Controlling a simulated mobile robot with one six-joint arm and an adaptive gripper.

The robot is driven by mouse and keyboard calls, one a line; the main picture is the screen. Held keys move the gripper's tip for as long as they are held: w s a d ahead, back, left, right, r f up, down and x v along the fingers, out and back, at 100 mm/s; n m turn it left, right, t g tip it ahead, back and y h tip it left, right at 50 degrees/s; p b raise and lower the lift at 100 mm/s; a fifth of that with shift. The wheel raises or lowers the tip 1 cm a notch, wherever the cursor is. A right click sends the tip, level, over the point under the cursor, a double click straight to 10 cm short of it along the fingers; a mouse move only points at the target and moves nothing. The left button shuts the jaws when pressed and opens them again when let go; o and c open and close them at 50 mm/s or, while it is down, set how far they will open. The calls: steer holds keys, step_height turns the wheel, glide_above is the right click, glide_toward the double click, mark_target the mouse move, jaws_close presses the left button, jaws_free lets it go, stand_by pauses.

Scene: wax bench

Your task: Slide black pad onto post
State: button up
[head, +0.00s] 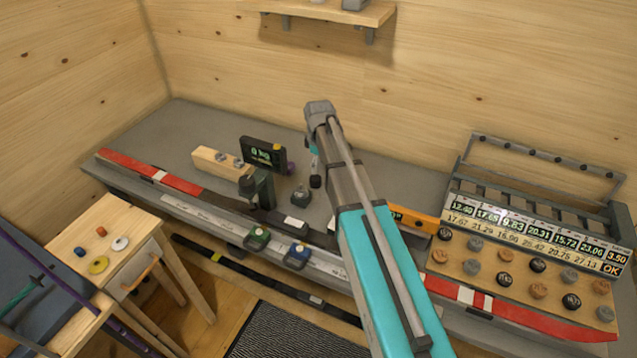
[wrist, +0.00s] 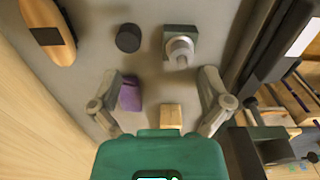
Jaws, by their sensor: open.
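The black pad (wrist: 128,38) is a short dark round piece on the grey bench, in the upper left of the wrist view. The post (wrist: 180,47) is a light metal peg on a square grey-green base, right of the pad and apart from it. The post's base also shows in the head view (head: 300,197), beside my forearm. My gripper (wrist: 160,82) is open and empty, its fingers spread wide. Pad and post lie beyond the fingertips in the wrist view. My forearm hides most of the gripper in the head view.
A purple piece (wrist: 131,95) and a wooden block (wrist: 171,114) show between my fingers. A wooden brush-like piece (wrist: 47,32) lies at the upper left. A dark gauge with a green display (head: 264,154) stands left of the post. A rack (head: 540,195) stands at right.

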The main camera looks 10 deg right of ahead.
mark_target(316, 178)
steer(key=w+n, duration=0.3)
steer(key=w, duration=0.4)
steer(key=shift+f+n, duration=0.15)
steer(key=shift+n, duration=0.25)
steer(key=shift+f, duration=0.1)
step_height(316, 178, down, 8)
steer(key=b, duration=0.8)
steer(key=shift+f+b, duration=0.25)
steer(key=shift+b, duration=0.15)
steer(key=shift+s+f+b, duration=0.2)
steer(key=shift+f+b, duration=2.4)
steer(key=shift+b, duration=0.05)
steer(key=c, duration=1.1)
